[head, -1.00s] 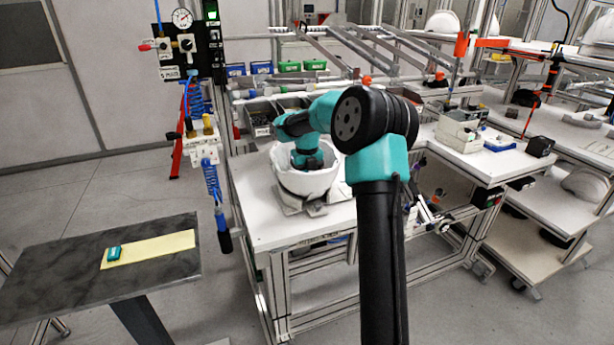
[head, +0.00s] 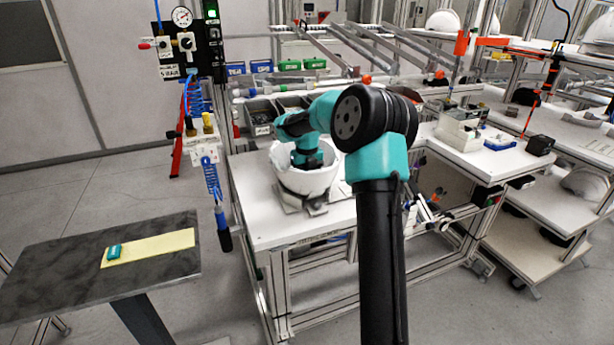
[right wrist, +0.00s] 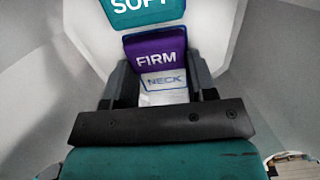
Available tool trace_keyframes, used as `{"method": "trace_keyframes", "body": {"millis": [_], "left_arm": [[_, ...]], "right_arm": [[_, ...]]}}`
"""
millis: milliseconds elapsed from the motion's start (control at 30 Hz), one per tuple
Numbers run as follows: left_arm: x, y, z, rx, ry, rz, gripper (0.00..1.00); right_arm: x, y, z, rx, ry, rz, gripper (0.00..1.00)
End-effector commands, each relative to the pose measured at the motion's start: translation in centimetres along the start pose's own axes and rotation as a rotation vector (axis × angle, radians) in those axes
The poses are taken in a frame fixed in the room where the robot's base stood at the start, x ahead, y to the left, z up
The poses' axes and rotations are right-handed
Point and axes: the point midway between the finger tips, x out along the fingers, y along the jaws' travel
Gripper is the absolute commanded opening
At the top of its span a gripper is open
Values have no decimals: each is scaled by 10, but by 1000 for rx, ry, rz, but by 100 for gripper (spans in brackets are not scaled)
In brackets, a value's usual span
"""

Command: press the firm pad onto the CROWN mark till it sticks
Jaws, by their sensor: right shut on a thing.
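A white helmet shell (head: 318,181) sits open side up in a holder on the white workbench. My right arm reaches down into it, and the shell's wall hides the gripper in the head view. In the right wrist view my right gripper (right wrist: 159,66) is shut on the purple pad marked FIRM (right wrist: 157,56), inside the shell. A mark reading NECK (right wrist: 164,83) shows just below the pad. A teal pad marked SOFT (right wrist: 144,9) is just above it, cut off by the picture's edge. No CROWN lettering is visible. Whether the firm pad touches the shell I cannot tell. My left gripper is out of view.
The pale shell wall (right wrist: 255,60) closes in around the gripper. A small teal pad (head: 114,252) lies on a yellow strip (head: 165,244) on the dark side table (head: 60,290) at left. Parts bins (head: 262,118) stand behind the shell. A blue coiled hose hangs left of the bench.

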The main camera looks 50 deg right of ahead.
Motion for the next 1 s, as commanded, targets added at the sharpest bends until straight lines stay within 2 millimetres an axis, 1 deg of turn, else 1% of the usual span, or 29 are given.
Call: {"method": "trace_keyframes", "body": {"millis": [167,200,500,833,933,1000], "left_arm": [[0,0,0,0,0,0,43],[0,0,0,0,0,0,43],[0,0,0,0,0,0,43],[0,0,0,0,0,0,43],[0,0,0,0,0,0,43],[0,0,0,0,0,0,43]], "right_arm": [[2,0,-1,0,5,1,30],[2,0,-1,0,5,1,52],[2,0,0,0,3,0,81],[-2,0,0,0,1,0,81],[-9,0,0,0,0,0,81],[-17,0,0,0,-1,0,81]]}}
